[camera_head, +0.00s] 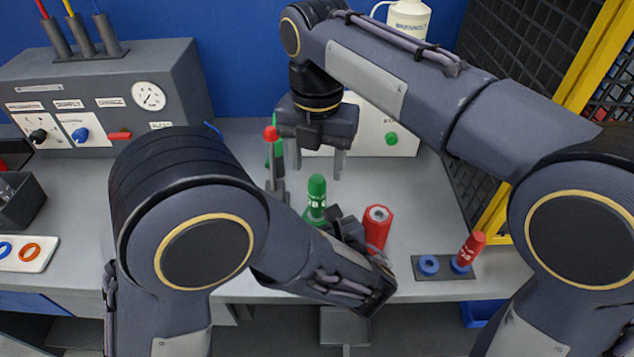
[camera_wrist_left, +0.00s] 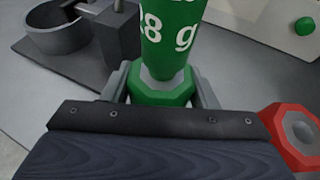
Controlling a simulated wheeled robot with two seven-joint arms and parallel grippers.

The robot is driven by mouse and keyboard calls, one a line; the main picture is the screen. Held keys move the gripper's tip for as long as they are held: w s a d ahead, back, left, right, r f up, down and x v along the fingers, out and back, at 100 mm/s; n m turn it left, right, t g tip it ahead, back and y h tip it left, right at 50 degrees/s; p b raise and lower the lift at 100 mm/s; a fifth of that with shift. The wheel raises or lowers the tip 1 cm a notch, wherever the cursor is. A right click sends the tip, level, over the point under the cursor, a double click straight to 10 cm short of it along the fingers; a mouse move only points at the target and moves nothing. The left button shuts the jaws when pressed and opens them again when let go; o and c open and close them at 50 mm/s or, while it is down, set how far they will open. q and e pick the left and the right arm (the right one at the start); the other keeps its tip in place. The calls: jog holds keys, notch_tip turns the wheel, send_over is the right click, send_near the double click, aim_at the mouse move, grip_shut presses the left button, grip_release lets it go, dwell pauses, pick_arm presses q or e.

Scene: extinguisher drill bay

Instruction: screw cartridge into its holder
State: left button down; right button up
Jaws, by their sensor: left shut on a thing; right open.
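The green cartridge (camera_head: 316,188) stands upright in front of my grippers. In the left wrist view the cartridge (camera_wrist_left: 170,30) has white lettering. Its grey lower end sits at the mouth of a green hexagonal holder (camera_wrist_left: 160,96); how deep it is threaded I cannot tell. My left gripper (camera_wrist_left: 160,90) is shut on this green holder, one finger on each side; in the head view its wrist hides most of the holder. My right gripper (camera_head: 318,165) is open and empty, pointing down just above and behind the cartridge top, apart from it.
A red holder (camera_head: 379,228) with an open top stands right of my left gripper. A red cartridge (camera_head: 471,247) leans in a rack beside an empty blue ring (camera_head: 428,265). A grey fixture (camera_wrist_left: 55,35) stands left of the green holder. A gauge panel (camera_head: 110,105) stands back left.

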aim_at(317, 195)
notch_tip(317, 195, down, 8)
jog(key=shift+f, duration=0.25)
jog(key=shift+c, duration=0.3)
